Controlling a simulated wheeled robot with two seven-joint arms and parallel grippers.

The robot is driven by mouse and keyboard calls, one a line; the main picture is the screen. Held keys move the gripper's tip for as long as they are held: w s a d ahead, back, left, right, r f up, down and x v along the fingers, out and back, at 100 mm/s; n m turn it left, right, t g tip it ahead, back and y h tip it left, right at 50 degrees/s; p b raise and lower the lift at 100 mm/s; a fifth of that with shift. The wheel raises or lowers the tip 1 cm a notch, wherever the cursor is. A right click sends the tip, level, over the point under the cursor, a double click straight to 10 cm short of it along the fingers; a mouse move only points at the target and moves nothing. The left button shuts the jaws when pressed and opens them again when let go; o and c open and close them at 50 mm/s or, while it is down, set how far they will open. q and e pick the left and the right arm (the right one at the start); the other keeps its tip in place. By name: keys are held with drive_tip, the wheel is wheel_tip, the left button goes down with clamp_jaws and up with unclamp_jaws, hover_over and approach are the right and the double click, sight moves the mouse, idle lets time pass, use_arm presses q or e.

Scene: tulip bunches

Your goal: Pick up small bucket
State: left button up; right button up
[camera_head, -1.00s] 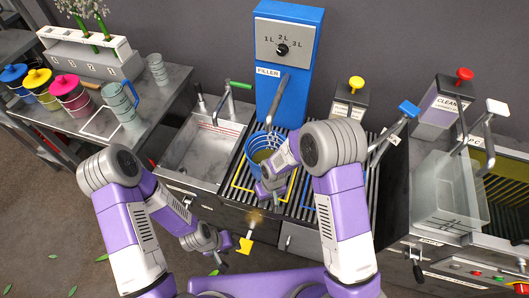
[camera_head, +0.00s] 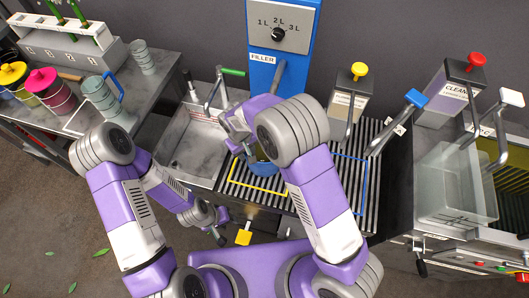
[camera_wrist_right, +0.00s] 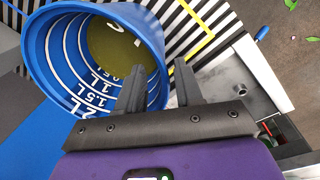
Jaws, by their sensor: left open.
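The blue bucket (camera_wrist_right: 38,55) fills the upper left of the right wrist view. White volume marks line its inside, and its bottom looks olive. In the head view only a strip of the bucket (camera_head: 262,167) shows below my right wrist. My right gripper (camera_wrist_right: 158,66) is open at the bucket's rim. Its left finger overlaps the inside of the bucket and its right finger is outside the wall; I cannot tell whether either touches. My left gripper (camera_head: 219,228) is open and empty, low in front of the counter.
The blue filler (camera_head: 279,65) stands behind the bucket, its spout coming down close to my right wrist. The striped grate (camera_head: 345,190) lies under it. A sink (camera_head: 190,150) is to the left.

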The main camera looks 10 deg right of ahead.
drive_tip(key=f, duration=0.3)
drive_tip(key=f+b, duration=0.1)
drive_tip(key=shift+w+d+f, duration=0.15)
drive_tip(key=shift+w+d, duration=0.1)
clamp_jaws()
idle(1.1)
